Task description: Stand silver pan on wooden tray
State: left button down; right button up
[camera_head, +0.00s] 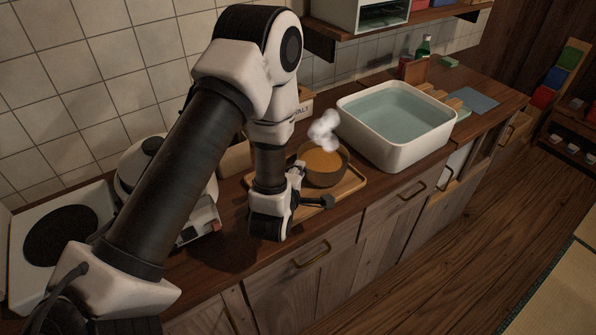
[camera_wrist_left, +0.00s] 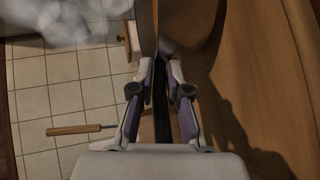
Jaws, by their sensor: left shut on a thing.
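The silver pan (camera_head: 321,176) is round, looks dark in this light and holds an orange-brown liquid, with white steam over it. In the head view it is over the wooden tray (camera_head: 354,184); I cannot tell whether its base touches. My left gripper (camera_head: 300,188) is at the pan's near left side, and its wrist hides part of the tray. In the left wrist view the fingers (camera_wrist_left: 162,72) are shut on a dark, narrow part of the pan, seemingly its handle (camera_wrist_left: 187,115), with the pan wall (camera_wrist_left: 190,30) just ahead. My right gripper is not in view.
A white basin of water (camera_head: 392,150) stands just right of the pan. A white appliance (camera_head: 130,180) and a hot plate (camera_head: 58,235) are to the left, partly behind my arm. A box marked SALT (camera_head: 300,108) is behind. The counter's front edge is close.

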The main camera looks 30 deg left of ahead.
pick_arm(q)
jog(key=shift+w+f, duration=0.15)
jog(key=shift+f, duration=0.35)
jog(key=c, duration=1.1)
grip_release()
jog(key=shift+c, duration=0.2)
